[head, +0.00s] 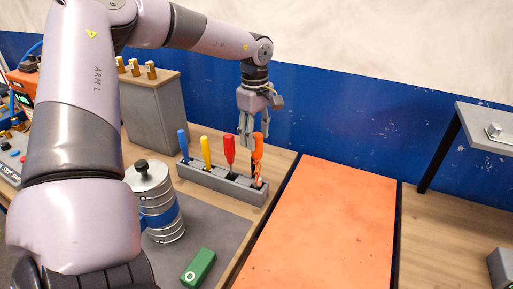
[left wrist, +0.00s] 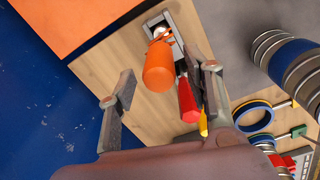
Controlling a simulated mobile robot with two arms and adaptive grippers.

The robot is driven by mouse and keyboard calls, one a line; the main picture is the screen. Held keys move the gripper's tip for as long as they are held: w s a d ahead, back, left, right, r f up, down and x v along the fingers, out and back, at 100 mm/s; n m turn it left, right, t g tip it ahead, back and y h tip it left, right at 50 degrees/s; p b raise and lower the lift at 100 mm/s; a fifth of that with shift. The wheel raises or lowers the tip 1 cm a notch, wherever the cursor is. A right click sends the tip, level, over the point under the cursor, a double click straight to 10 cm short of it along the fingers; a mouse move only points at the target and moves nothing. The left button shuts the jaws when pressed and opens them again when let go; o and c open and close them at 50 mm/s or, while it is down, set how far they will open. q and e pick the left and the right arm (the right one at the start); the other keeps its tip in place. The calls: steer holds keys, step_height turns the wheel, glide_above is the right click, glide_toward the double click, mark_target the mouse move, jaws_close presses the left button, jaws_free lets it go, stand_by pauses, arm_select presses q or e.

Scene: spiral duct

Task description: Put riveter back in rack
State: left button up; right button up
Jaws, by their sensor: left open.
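The grey rack (head: 222,184) stands on the wooden bench and holds a row of upright tools. The orange-handled tool, which I take for the riveter (head: 259,150), stands upright in the slot at the rack's right end. My left gripper (head: 250,138) is open, pointing down beside the top of the orange handle. In the left wrist view the orange handle (left wrist: 160,68) shows between the open fingers (left wrist: 168,78), with no clear contact, and its metal lower part runs into the rack (left wrist: 180,33). My right gripper is not in view.
Blue (head: 183,145), yellow (head: 205,152) and red (head: 229,150) handled tools stand in the rack left of the orange one. A ringed metal cylinder (head: 160,225) and a green box (head: 198,268) are in front. An orange panel (head: 325,235) to the right is clear.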

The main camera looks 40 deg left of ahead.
arm_select(q)
step_height(320, 180, up, 8)
steer(key=shift+s+f+b, duration=0.15)
steer(key=shift+f+b, duration=0.05)
steer(key=shift+b, duration=0.35)
